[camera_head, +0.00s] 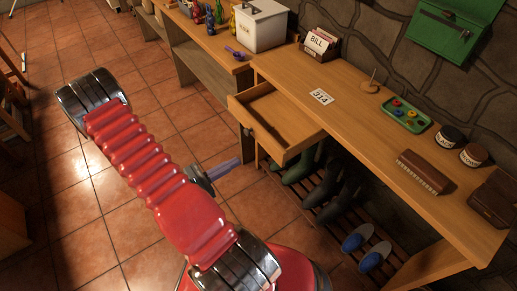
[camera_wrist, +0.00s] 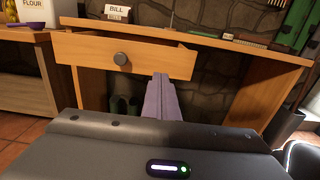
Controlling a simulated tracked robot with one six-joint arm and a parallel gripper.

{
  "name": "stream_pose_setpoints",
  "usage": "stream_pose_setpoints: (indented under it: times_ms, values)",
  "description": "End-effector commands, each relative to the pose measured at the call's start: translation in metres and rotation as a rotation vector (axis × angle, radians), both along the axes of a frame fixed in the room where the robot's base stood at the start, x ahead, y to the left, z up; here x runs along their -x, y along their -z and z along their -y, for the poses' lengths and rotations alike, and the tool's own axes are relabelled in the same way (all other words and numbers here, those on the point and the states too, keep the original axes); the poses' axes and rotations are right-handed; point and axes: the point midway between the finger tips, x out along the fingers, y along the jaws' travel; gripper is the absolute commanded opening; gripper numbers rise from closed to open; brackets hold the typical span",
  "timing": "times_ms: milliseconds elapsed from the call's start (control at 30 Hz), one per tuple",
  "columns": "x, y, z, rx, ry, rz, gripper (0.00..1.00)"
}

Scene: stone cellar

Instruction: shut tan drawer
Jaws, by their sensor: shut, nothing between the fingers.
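The tan drawer (camera_head: 241,116) stands pulled out from under the wooden bench, and its empty inside shows in the head view. In the wrist view the drawer (camera_wrist: 90,52) faces me, with a dark round knob (camera_wrist: 121,59) on its front. My gripper (camera_head: 238,161) is shut and empty, its purple-grey fingers pointing towards the bench, just outside and below the drawer front. In the wrist view my gripper (camera_wrist: 160,76) has its tips at the lower edge of the drawer front, right of the knob. I see no clear contact.
The bench top (camera_head: 345,133) carries a BILL box (camera_head: 320,43), a number card (camera_head: 320,97), a green tray (camera_head: 404,114), a brush (camera_head: 423,171) and jars. Boots (camera_head: 323,188) and blue slippers (camera_head: 374,256) stand on a slatted rack below.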

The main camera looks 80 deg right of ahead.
Motion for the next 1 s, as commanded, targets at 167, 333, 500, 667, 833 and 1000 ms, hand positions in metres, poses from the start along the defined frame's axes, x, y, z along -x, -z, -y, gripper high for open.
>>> stream_pose_setpoints:
  times_ms: [167, 333, 500, 667, 833, 1000]
  values:
    - [0.014, 0.0, 0.015, 0.0, 0.003, 0.0, 0.0]
    - [0.025, 0.0, 0.028, 0.0, 0.004, 0.0, 0.0]
    - [0.037, 0.0, 0.041, -0.001, 0.004, 0.001, 0.0]
    - [0.048, 0.0, 0.053, 0.0, 0.004, 0.0, 0.0]
    - [0.06, 0.0, 0.066, 0.0, 0.004, 0.0, 0.0]
    - [0.069, 0.0, 0.078, 0.0, 0.003, 0.0, 0.0]
